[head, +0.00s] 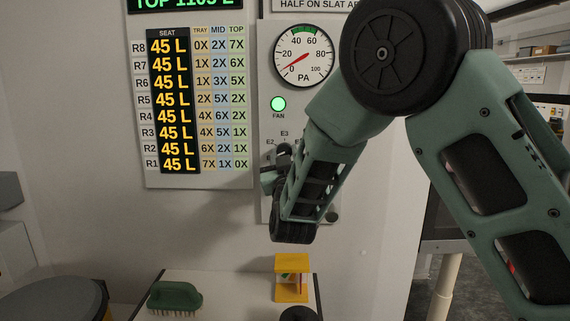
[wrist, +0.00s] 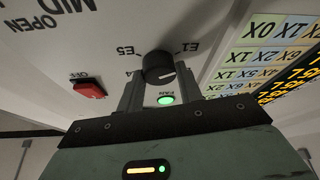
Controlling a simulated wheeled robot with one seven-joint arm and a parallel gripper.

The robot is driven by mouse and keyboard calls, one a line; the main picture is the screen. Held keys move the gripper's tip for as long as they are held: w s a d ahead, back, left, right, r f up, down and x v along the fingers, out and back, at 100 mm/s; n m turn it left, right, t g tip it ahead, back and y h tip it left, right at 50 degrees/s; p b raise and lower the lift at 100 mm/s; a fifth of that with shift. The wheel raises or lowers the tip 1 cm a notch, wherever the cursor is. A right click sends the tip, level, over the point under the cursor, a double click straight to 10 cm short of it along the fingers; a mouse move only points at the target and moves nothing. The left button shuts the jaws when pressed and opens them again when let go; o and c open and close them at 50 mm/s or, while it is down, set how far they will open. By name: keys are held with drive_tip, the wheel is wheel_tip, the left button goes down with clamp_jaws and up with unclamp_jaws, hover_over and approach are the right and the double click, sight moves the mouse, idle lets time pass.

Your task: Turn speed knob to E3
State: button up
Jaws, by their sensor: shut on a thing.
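The speed knob (wrist: 158,67) is a round black knob on the pale panel, seen in the wrist view between the two fingers of my gripper (wrist: 158,80). My gripper is shut on it. A short pale mark shows on the knob's face, but I cannot tell which label it points to. Labels E5 (wrist: 125,50) and E1 (wrist: 188,47) show upside down beside the knob. In the head view my gripper (head: 273,170) is at the panel below the E3 label (head: 284,133), and the knob is hidden behind my gripper and wrist.
A lit green FAN lamp (head: 278,104) and a PA gauge (head: 303,56) are above. A red OFF switch (wrist: 89,89) is near the knob in the wrist view. A seat chart (head: 190,100) hangs left. A brush (head: 175,297) and a yellow stand (head: 291,285) are on the surface below.

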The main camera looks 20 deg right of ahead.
drive_tip(key=m+g+h+b, duration=0.2)
drive_tip(key=m+b, duration=0.4)
drive_tip(key=m, duration=0.1)
drive_tip(key=m+g+h+b, duration=0.2)
drive_tip(key=m+h+b, duration=0.1)
drive_tip(key=m+b, duration=0.3)
drive_tip(key=m+g+h+b, duration=0.2)
drive_tip(key=m+b, duration=0.4)
drive_tip(key=m, duration=0.3)
drive_tip(key=shift+w+a+m+g, duration=0.1)
drive_tip(key=shift+a+m+g, duration=0.15)
drive_tip(key=shift+m+g, duration=0.2)
drive_tip(key=m+g+b, duration=0.1)
drive_tip(key=m, duration=0.1)
drive_tip(key=m+y, duration=0.1)
drive_tip(key=m, duration=0.2)
drive_tip(key=shift+r+g+b, duration=0.2)
drive_tip(key=shift+g+b, duration=0.15)
drive_tip(key=shift+m, duration=0.25)
drive_tip(key=o, duration=1)
